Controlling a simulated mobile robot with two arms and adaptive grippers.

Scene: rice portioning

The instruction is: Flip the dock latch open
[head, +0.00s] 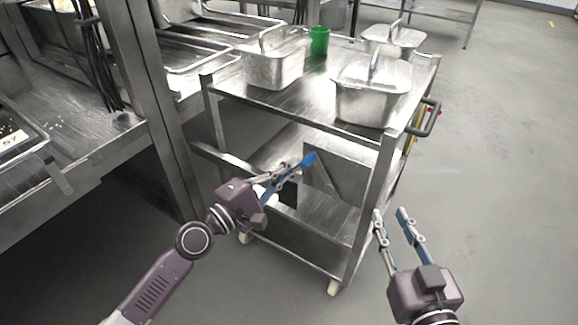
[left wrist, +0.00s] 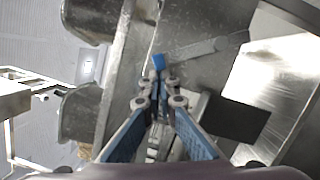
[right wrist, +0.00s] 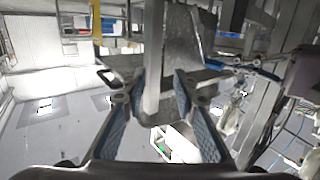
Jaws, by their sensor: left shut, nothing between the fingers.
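The dock latch appears to be the slim grey bar (head: 324,176) slanting across a square metal plate (head: 347,172) under the cart's top. In the left wrist view the bar (left wrist: 192,50) lies just beyond my fingertips. My left gripper (head: 308,160) is shut and empty, its blue tips close to the upper end of the bar. I cannot tell whether they touch it. My right gripper (head: 390,212) is open and empty, in front of the cart's right front leg and away from the latch.
The steel cart (head: 290,105) carries several lidded metal containers, one at the front right (head: 372,100), and a green cup (head: 319,40). It stands against a steel counter (head: 85,160) on the left. A black push handle (head: 428,118) juts out right. The floor at right is clear.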

